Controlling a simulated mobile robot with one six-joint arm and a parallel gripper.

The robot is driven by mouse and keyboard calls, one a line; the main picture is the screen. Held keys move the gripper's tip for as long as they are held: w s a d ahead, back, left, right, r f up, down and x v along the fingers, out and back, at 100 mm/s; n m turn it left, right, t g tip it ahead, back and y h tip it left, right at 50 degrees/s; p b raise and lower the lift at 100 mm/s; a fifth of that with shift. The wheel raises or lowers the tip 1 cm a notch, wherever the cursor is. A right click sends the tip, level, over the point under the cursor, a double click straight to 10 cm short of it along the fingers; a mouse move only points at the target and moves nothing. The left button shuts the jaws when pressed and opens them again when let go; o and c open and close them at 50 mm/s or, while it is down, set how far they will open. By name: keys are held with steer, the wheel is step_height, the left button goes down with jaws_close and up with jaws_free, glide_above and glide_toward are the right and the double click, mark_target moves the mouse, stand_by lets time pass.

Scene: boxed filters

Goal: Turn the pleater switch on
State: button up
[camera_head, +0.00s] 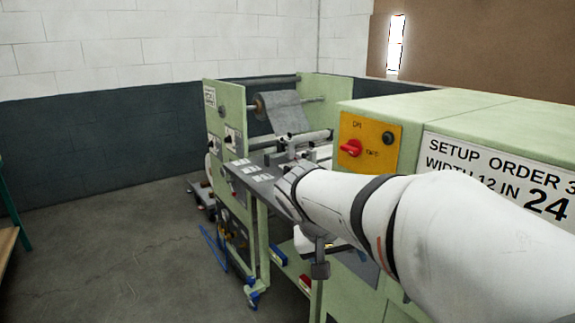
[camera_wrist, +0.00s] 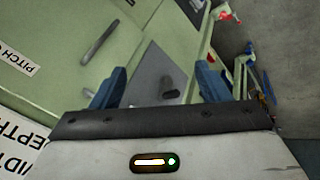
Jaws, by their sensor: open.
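A red rotary switch (camera_head: 350,148) sits on a yellow plate (camera_head: 368,130) on the green machine's end face, with ON lettered above it and what looks like OFF to its right. I cannot tell which mark its handle points to. My white arm crosses in front of the machine, its wrist below and left of the plate. In the wrist view my gripper (camera_wrist: 160,88) is open, its two blue fingers apart with nothing held. Between and beyond them shows a grey plate with a dark knob (camera_wrist: 169,92). The red switch is not clearly seen in the wrist view.
A black knob (camera_head: 388,138) is beside the red switch. A setup order sign (camera_head: 500,178) is on the machine's side. A green roll stand (camera_head: 225,130) with a grey roll stands further left. A grey handle (camera_wrist: 99,45) sticks out in the wrist view.

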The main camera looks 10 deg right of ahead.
steer(key=w+d+r+m+t+h+b, duration=0.1)
steer(key=w+d+r+m+h+b, duration=0.15)
steer(key=w, duration=0.45)
steer(key=w+d+r+m+t+h+b, duration=0.1)
steer(key=w+d+r+m+h+b, duration=0.2)
steer(key=w, duration=0.4)
steer(key=m+t+h+b, duration=0.2)
steer(key=m+h+b, duration=0.2)
steer(key=m+h, duration=0.15)
glide_toward(346, 151)
steer(key=shift+h, duration=0.4)
steer(key=x, duration=0.4)
steer(key=p+x, duration=0.1)
steer(key=x, duration=0.3)
steer(key=shift+w+d+f, duration=0.15)
steer(key=shift+d+f, duration=0.05)
steer(key=shift+d, duration=0.05)
steer(key=shift+c, duration=0.3)
steer(key=c, duration=0.9)
